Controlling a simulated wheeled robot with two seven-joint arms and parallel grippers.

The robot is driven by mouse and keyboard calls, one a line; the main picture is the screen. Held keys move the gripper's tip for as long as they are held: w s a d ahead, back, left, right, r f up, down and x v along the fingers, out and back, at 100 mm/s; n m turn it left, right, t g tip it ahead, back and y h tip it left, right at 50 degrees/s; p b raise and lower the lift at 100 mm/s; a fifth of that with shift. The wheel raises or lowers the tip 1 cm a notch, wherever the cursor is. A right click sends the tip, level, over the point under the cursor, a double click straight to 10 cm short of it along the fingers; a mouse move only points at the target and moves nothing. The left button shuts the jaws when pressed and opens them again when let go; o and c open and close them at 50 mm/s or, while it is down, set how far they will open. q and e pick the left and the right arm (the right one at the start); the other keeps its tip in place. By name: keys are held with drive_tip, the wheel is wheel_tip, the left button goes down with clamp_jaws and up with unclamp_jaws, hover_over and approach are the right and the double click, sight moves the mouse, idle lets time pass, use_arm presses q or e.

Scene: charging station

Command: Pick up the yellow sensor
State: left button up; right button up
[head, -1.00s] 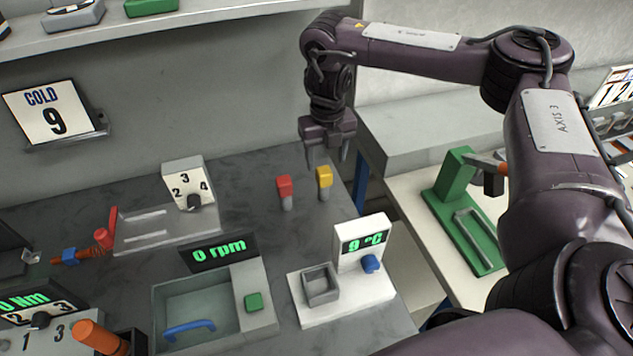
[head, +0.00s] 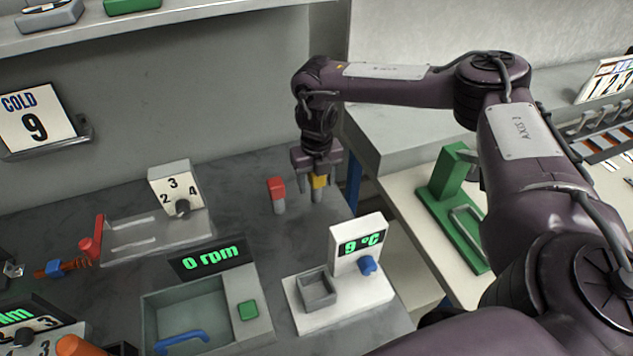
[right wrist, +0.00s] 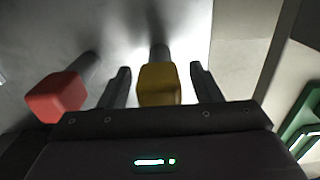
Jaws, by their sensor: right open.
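The yellow sensor (head: 319,182) has a yellow cube head on a grey stem and stands upright near the back right edge of the bench. My right gripper (head: 318,188) is pointed down over it, open, with a finger on either side of the sensor. In the right wrist view the yellow head (right wrist: 159,84) lies between the two fingers (right wrist: 159,88), with a visible gap on both sides. The red sensor (head: 277,187) stands just left of it, outside the fingers; it also shows in the right wrist view (right wrist: 57,97). My left gripper is out of view.
A white temperature unit (head: 350,290) reading 9 °C stands in front of the sensors. A dial box (head: 176,188) and a basin unit (head: 205,305) are to the left. A green stand (head: 450,215) is on the side table to the right.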

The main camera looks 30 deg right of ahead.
drive_tip(key=c, duration=1.1)
drive_tip(key=shift+r, duration=0.1)
